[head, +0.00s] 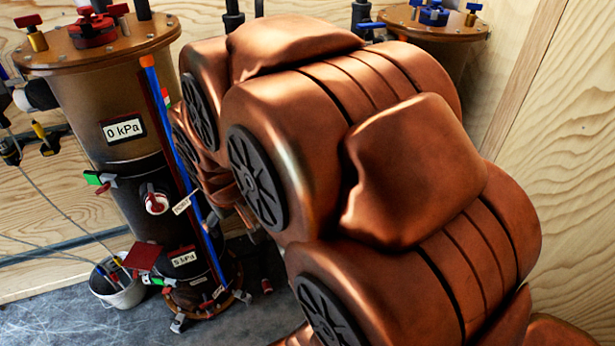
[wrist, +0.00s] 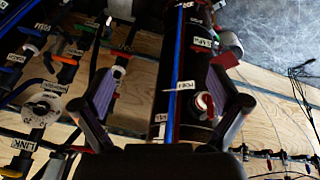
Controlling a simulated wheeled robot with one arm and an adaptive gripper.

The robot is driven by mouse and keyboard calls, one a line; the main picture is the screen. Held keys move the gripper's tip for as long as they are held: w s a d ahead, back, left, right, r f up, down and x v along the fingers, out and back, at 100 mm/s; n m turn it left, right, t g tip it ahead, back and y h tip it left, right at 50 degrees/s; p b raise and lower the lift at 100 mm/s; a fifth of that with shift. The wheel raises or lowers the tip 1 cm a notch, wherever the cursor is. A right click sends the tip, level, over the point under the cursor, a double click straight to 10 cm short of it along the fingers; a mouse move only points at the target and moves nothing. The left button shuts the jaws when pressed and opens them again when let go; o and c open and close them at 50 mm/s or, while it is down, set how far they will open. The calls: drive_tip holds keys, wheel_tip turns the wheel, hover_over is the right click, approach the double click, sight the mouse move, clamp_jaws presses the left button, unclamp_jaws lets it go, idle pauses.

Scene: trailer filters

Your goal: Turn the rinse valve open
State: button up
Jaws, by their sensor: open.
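No label reading "rinse" is legible, so I cannot tell which valve is the rinse valve. In the head view, a dark filter column (head: 122,95) with a copper lid carries a green-and-red handle (head: 100,180), a round white-and-red fitting (head: 156,203) and a dark red flag-like plate (head: 143,257). In the wrist view, my gripper (wrist: 159,78) is open and empty, its fingers on either side of the column. The round white-and-red fitting (wrist: 205,103) shows just inside the right finger. In the head view, my copper arm hides the gripper.
A blue vertical strip (head: 190,160) runs along the column. A white bucket (head: 118,288) stands at its lower left. Another copper-lidded column (head: 440,25) is behind my arm. In the wrist view, pipes and a white dial (wrist: 42,108) crowd the left. Grey floor (head: 60,315) is clear in front.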

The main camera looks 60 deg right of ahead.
drive_tip(key=w+d+f+m+t+h+b, duration=0.1)
drive_tip(key=w+d+f+t+b, duration=0.2)
drive_tip(key=d, duration=0.4)
drive_tip(key=w+d+f+h+b, duration=0.25)
drive_tip(key=d+f+b, duration=0.25)
drive_tip(key=d, duration=0.3)
drive_tip(key=w+d+f+m+t+h+b, duration=0.1)
drive_tip(key=w+d+f+t+b, duration=0.1)
drive_tip(key=w+d+f+b, duration=0.35)
drive_tip(key=s+d+f+m+t+h+b, duration=0.1)
drive_tip(key=s+d+f+t+h+b, duration=0.2)
drive_tip(key=d+b, duration=0.45)
drive_tip(key=s+d+f+m+t+b, duration=0.1)
drive_tip(key=s+d+f+t+b, duration=0.35)
drive_tip(key=d, duration=0.65)
drive_tip(key=shift+n, duration=0.3)
drive_tip(key=shift+b+x, duration=1.3)
drive_tip(key=shift+x, duration=2.8)
drive_tip(key=shift+w+a, duration=0.1)
drive_tip(key=shift+a, duration=0.05)
drive_tip(key=c, duration=0.8)
